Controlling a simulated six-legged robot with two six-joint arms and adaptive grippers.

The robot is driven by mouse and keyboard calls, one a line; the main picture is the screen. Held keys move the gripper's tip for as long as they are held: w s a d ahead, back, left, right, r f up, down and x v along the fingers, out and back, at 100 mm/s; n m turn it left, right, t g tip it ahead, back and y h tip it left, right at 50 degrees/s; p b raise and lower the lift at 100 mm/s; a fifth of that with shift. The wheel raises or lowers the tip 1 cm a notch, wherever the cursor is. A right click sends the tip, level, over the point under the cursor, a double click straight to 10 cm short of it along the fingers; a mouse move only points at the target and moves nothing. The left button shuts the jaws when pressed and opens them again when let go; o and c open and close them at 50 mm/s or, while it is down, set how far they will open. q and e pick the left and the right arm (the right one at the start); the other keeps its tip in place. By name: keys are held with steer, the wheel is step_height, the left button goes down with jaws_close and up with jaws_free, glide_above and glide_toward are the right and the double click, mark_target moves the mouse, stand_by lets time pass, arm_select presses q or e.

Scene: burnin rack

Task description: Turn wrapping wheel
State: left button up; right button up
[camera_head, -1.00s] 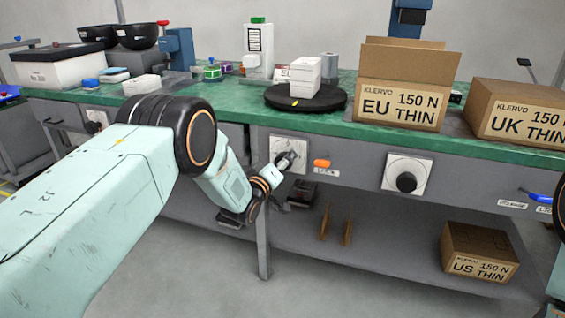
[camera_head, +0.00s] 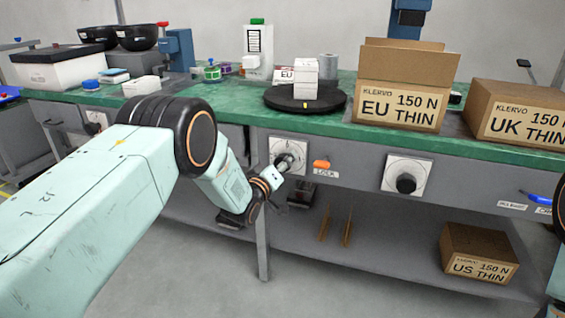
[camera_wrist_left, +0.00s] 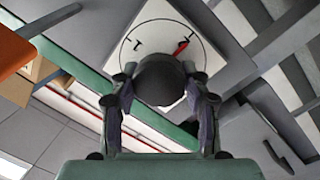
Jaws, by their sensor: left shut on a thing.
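My left gripper (camera_head: 285,165) is at the front of the bench and shut on a dark round knob, which shows between its fingers in the left wrist view (camera_wrist_left: 160,80). The knob stands on a white square dial plate (camera_head: 277,146) with a printed arc and a red mark (camera_wrist_left: 182,46). Above it on the green bench top lies a round black turntable (camera_head: 285,102) with a yellow mark on its rim. A white box stack (camera_head: 304,78) stands on the turntable, with a label reading EU beside it. My right gripper is out of view.
An orange lock handle (camera_head: 321,164) sits right of the dial, close to my gripper. A second black knob (camera_head: 406,183) is farther right. Cartons marked EU THIN (camera_head: 400,105) and UK THIN (camera_head: 520,115) stand on the bench. A US THIN carton (camera_head: 478,255) is on the lower shelf.

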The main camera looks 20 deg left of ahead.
arm_select(q)
steer(key=m, duration=0.2)
steer(key=m+p, duration=0.1)
steer(key=m, duration=0.1)
steer(key=shift+d+r+g, duration=0.1)
steer(key=shift+r+g, duration=0.1)
steer(key=shift+g, duration=0.1)
steer(key=m+p, duration=0.1)
steer(key=m, duration=0.3)
steer(key=shift+y+p, duration=0.35)
steer(key=shift+y, duration=0.05)
steer(key=m, duration=0.4)
steer(key=shift+d+y+p, duration=0.1)
steer(key=shift+y+p, duration=0.2)
steer(key=shift+p, duration=0.05)
steer(key=m, duration=0.4)
steer(key=shift+f+y, duration=0.1)
steer(key=shift+y, duration=0.2)
steer(key=m, duration=0.3)
steer(key=shift+d+m+y, duration=0.1)
steer(key=shift+m+y, duration=0.2)
steer(key=m, duration=0.4)
steer(key=shift+f+y, duration=0.15)
steer(key=shift+y, duration=0.15)
steer(key=m+b, duration=0.1)
steer(key=m, duration=0.3)
steer(key=shift+f+y, duration=0.1)
steer(key=shift+y, duration=0.2)
steer(key=m, duration=0.4)
steer(key=shift+m+t+b, duration=0.4)
